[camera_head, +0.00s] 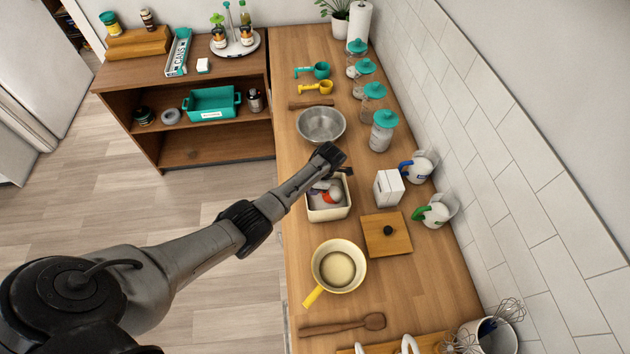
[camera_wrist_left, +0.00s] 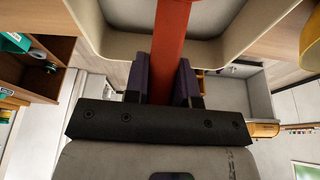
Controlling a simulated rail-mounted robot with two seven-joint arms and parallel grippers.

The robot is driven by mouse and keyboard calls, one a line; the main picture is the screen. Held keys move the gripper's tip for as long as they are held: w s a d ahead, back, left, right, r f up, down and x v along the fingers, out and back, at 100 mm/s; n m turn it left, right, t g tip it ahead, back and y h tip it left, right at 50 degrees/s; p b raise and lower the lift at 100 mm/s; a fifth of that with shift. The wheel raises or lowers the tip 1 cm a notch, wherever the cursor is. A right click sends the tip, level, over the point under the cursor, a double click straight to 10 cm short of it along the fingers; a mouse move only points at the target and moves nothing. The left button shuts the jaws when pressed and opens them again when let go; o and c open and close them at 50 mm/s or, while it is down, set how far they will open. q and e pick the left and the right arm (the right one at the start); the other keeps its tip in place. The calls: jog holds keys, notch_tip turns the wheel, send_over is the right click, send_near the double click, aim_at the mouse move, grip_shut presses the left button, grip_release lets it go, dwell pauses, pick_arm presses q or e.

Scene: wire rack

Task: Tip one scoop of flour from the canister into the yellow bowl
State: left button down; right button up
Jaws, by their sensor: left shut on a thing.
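My left gripper (camera_head: 325,186) reaches down over the cream rectangular canister (camera_head: 330,216). In the left wrist view the gripper (camera_wrist_left: 161,82) is shut on the flat red handle (camera_wrist_left: 172,30) of the scoop. In the head view a small red part of the scoop (camera_head: 331,196) shows within the canister's rim. The arm hides part of the canister, and I cannot tell how much flour the scoop holds. The pale yellow bowl (camera_head: 352,250), with a bright yellow handle, stands nearer, below the canister in the picture. My right gripper is not in view.
A wooden lid with a black knob (camera_head: 387,231) lies right of the bowl. A white box (camera_head: 388,188) and two jugs stand by the wall. A metal bowl (camera_head: 320,125) is behind the canister. A wooden spoon (camera_head: 345,325) lies in front.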

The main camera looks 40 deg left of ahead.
pick_arm(q)
jog(key=shift+s+a+f+t+h+p, duration=0.2)
jog(key=shift+s+a+t+h+p, duration=0.1)
jog(key=shift+s+t+h+p, duration=0.25)
jog(key=shift+w+r+t+p, duration=0.1)
jog(key=shift+t+p, duration=0.15)
jog(key=shift+p, duration=0.3)
jog(key=shift+w+r+h+p, duration=0.15)
jog(key=shift+r+h+p, duration=0.1)
jog(key=shift+r+p, duration=1.15)
jog(key=shift+p, duration=0.35)
jog(key=shift+s+a+r+t+h+p, duration=0.1)
jog(key=shift+s+a+t+h+p, duration=0.25)
jog(key=shift+s+t+p, duration=0.25)
jog(key=shift+s+a, duration=0.15)
jog(key=shift+a, duration=0.05)
jog(key=shift+s+a+t+h+p, duration=0.25)
jog(key=shift+t+h+p, duration=0.15)
jog(key=shift+t+h, duration=0.1)
jog(key=shift+s+a, duration=0.2)
jog(key=shift+s, duration=0.05)
jog(key=shift+s+a+r+t+h, duration=0.2)
jog(key=shift+r+t+h, duration=0.3)
jog(key=shift+t+h, duration=0.1)
jog(key=shift+s+a+r+t+h, duration=0.15)
jog(key=shift+r+t+h, duration=0.35)
jog(key=shift+t, duration=0.1)
